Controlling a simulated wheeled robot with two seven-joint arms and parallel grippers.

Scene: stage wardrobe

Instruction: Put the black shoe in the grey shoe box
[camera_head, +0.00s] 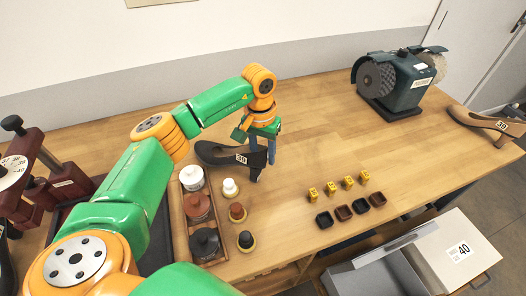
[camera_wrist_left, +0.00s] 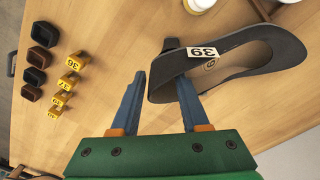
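The black shoe (camera_head: 218,154), with a white 39 tag, lies on the wooden table; it also shows in the left wrist view (camera_wrist_left: 265,50). My left gripper (camera_head: 262,160) is at its heel end, pointing down. In the left wrist view, my left gripper's (camera_wrist_left: 160,85) blue fingers are apart, with the rear edge of the shoe between the tips; firm contact cannot be told. The grey shoe box (camera_head: 362,282) stands open below the table's front edge at bottom right, partly cut off. My right gripper is out of view.
Yellow number blocks (camera_head: 331,188) and small dark trays (camera_head: 343,213) sit near the front edge. Polish tins (camera_head: 198,207) are in a wooden rack. A grinder (camera_head: 396,82) and a brown shoe (camera_head: 482,122) stand right.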

